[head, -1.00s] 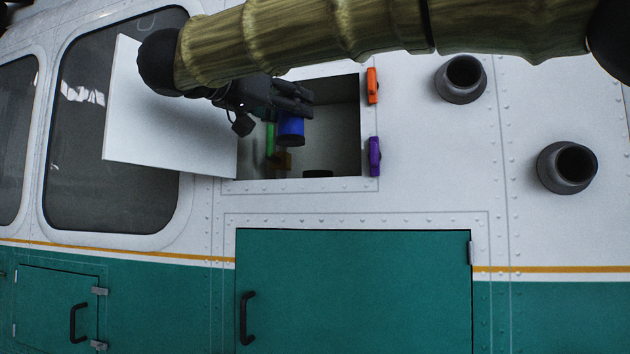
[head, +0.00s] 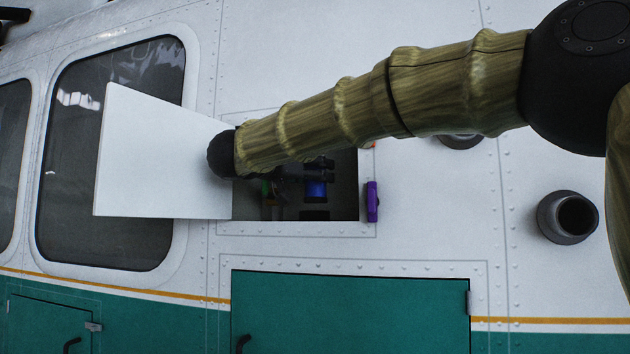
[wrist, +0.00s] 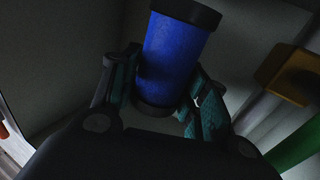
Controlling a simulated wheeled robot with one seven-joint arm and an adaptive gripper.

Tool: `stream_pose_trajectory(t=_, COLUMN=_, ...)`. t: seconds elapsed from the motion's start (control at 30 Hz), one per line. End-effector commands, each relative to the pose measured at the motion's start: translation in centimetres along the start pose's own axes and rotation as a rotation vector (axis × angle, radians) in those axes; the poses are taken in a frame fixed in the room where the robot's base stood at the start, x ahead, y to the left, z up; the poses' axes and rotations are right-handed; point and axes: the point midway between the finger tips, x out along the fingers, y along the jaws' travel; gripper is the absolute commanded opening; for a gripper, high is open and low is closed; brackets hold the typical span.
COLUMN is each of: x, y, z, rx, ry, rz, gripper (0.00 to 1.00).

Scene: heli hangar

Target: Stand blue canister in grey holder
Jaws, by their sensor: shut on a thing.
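The blue canister (head: 315,189) has dark end caps and stands about upright inside the open bay in the head view. It fills the upper middle of the wrist view (wrist: 174,52). My gripper (head: 322,170) is shut on it, with a finger on each side in the wrist view (wrist: 167,95). The grey holder (head: 315,215) looks like a dark round shape on the bay floor, just below the canister. A narrow gap seems to lie between them. The holder cannot be seen in the wrist view.
The white hatch door (head: 160,160) stands open left of the bay. Inside, left of the canister, are a green rod (head: 265,188) and a brass-coloured block (wrist: 290,74). A purple latch (head: 372,202) sits on the right edge. My arm covers the bay's upper part.

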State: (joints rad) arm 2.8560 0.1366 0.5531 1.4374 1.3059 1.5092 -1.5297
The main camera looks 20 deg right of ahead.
Motion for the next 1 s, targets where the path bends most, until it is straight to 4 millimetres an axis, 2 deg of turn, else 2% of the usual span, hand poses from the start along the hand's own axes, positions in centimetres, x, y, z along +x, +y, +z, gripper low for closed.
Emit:
stream_pose_trajectory(t=0.1, x=0.2, y=-0.1, z=0.4, rx=-0.002, ry=0.0, rz=0.0, gripper=0.18)
stream_pose_trajectory(t=0.4, x=0.2, y=0.0, z=3.2, rx=-0.001, ry=0.0, rz=0.0, gripper=0.18)
stream_pose_trajectory(t=0.63, x=0.1, y=0.0, z=3.5, rx=0.001, ry=0.001, rz=0.001, gripper=0.18)
stream_pose_trajectory(t=0.67, x=0.1, y=0.0, z=3.6, rx=0.0, ry=0.0, rz=0.001, gripper=0.49)
stream_pose_trajectory(t=0.77, x=0.1, y=0.0, z=3.5, rx=0.0, ry=0.0, rz=0.001, gripper=0.66)
stream_pose_trajectory(t=1.0, x=0.1, y=0.0, z=3.5, rx=0.0, ry=0.0, rz=0.0, gripper=0.66)
